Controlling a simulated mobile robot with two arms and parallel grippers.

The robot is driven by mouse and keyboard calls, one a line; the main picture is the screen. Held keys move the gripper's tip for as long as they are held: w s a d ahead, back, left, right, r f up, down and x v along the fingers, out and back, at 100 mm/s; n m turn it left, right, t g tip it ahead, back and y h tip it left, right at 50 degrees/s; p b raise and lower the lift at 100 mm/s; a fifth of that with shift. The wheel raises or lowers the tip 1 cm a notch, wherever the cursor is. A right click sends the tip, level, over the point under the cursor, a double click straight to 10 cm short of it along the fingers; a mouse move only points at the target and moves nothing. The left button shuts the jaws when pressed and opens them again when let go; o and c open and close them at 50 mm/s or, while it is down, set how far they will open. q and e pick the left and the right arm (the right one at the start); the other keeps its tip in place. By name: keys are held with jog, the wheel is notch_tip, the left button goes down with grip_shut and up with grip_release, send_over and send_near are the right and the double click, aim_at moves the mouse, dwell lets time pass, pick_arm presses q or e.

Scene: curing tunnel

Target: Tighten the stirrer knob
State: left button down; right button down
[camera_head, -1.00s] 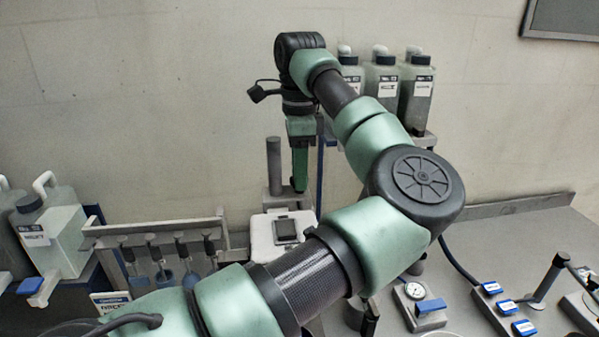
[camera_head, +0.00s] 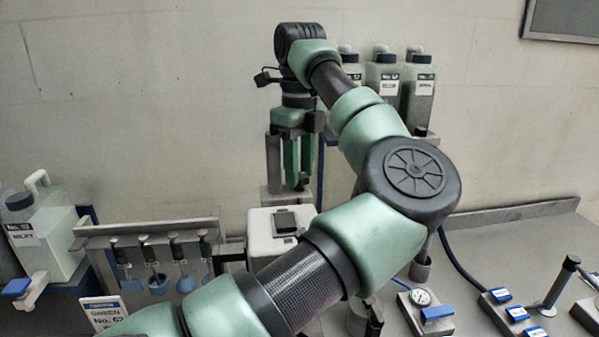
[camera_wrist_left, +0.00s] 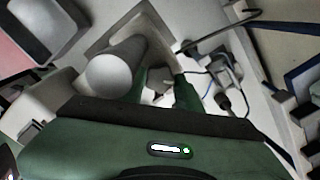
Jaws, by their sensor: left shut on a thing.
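My left gripper (camera_head: 298,180) points straight down at the back of the bench, beside an upright grey post (camera_head: 273,162). Its two green fingers are shut on a small grey piece, most likely the stirrer knob (camera_wrist_left: 158,80), which shows between the fingers in the left wrist view. The fingers and gripper body hide much of the knob. In the left wrist view the post (camera_wrist_left: 115,70) stands close beside the fingers, seen from above. My right gripper is in neither view.
A white box with a dark panel (camera_head: 285,222) stands in front of the post. A rack with several hanging stirrers (camera_head: 140,235) and a jug (camera_head: 45,240) are at left. Bottles (camera_head: 383,80) stand behind my arm. A dial gauge (camera_head: 420,297) and blue-labelled blocks (camera_head: 517,313) lie at right.

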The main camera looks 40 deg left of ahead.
aim_at(300, 175)
pick_arm(q)
jog(key=shift+m, duration=0.7)
jog(key=c, duration=1)
grip_release()
jog(key=shift+o, duration=0.2)
notch_tip(300, 175, up, 8)
jog(key=shift+f, duration=0.1)
